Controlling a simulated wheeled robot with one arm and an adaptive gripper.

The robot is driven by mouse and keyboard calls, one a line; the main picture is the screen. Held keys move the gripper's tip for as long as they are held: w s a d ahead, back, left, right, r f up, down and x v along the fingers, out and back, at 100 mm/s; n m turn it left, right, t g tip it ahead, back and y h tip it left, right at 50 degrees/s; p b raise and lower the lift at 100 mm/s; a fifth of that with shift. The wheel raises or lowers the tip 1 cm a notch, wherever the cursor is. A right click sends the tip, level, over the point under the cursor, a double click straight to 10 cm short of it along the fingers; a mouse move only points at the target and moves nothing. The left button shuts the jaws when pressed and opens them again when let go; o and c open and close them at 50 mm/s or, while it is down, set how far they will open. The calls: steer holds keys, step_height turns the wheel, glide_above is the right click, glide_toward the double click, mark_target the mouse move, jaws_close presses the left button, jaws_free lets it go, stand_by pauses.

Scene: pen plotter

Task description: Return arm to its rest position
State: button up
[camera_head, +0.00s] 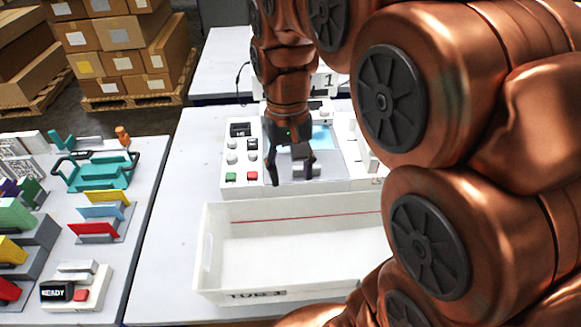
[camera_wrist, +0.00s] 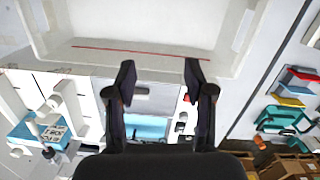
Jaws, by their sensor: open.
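My gripper (camera_head: 290,178) hangs from my copper arm with its fingers pointing down, over the front of the white pen plotter (camera_head: 253,183). The fingers are apart with nothing between them. In the wrist view my gripper (camera_wrist: 160,80) shows two dark, spread fingers. The plotter has a blue area, a small display and several buttons. It also shows in the wrist view behind the fingers. My arm hides part of the plotter and the right side of the scene in the head view.
An empty white tub (camera_head: 207,250) with a red line inside stands in front of the plotter. A left table (camera_head: 130,250) holds a teal tray (camera_head: 97,175), coloured pieces and a box marked READY (camera_head: 57,291). Cardboard boxes (camera_head: 120,35) are stacked behind. The white tabletop left of the plotter is clear.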

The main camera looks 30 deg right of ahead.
steer(key=s+a+f+n, duration=0.1)
steer(key=s+f, duration=0.3)
steer(key=s, duration=0.3)
steer(key=s+a+f+n, duration=0.2)
steer(key=s+f, duration=0.1)
steer(key=s, duration=0.5)
steer(key=shift+s+f+g, duration=0.3)
steer(key=shift+f, duration=0.05)
stand_by(0.3)
